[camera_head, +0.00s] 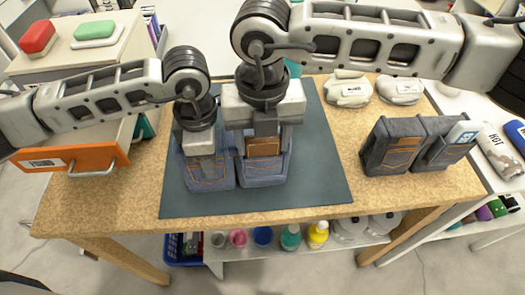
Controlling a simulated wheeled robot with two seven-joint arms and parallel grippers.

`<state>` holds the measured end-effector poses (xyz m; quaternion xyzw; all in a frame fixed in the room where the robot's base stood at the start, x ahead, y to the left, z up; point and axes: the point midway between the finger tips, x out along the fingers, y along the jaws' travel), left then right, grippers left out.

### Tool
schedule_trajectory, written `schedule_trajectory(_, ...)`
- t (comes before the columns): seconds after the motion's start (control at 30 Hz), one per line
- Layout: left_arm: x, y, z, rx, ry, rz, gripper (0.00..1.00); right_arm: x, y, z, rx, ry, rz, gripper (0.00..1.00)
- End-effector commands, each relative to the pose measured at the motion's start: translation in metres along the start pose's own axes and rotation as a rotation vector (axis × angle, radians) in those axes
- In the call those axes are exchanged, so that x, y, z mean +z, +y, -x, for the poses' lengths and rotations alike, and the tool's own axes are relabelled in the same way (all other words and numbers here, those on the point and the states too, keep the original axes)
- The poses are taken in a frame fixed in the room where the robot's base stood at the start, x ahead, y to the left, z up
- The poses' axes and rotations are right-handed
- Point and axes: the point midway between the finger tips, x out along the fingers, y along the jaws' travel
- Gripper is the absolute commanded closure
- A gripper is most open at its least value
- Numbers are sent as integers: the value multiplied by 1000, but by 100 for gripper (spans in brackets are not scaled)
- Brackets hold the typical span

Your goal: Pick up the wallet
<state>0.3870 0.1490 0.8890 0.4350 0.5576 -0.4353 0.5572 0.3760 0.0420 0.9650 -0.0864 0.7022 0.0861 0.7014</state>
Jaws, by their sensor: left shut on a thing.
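A brown wallet (263,147) shows at the front of a blue denim pouch (264,173) on the dark mat (315,180); its lower part seems to be inside the pocket. My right gripper (266,129) points down right above the wallet. Its fingertips are too hidden to tell whether they touch the wallet or are open. A second denim pouch (207,178) with orange stitching is joined or close beside it on the left. My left gripper (202,160) points down and is shut on this left pouch near its top.
Two more grey denim pouches (395,146) stand on the wooden table (340,182) at right, the right one holding a light card. Pale wrapped bundles (348,89) lie behind. An orange drawer (70,158) is at left. Bottles and cups stand on a shelf below. The mat's front is clear.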

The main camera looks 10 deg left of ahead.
Motion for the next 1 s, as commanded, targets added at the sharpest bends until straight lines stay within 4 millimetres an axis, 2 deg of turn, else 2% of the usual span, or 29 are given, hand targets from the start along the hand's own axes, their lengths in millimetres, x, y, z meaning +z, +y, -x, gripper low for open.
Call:
schedule_trajectory(0.37, 1, 0, 1, 2, -3, 0, 90, 1, 0, 5, 1, -3, -1, 69)
schedule_trajectory(0.47, 0, 0, 1, 2, -2, 0, 90, 1, 0, 17, 3, -6, -1, 69)
schedule_trajectory(0.8, 0, 0, 0, 1, -1, 0, 90, 1, 0, 82, 1, -5, -1, 69)
schedule_trajectory(1.0, 0, 0, 1, 1, -1, 0, 90, 0, 0, 100, 0, -2, 0, 69)
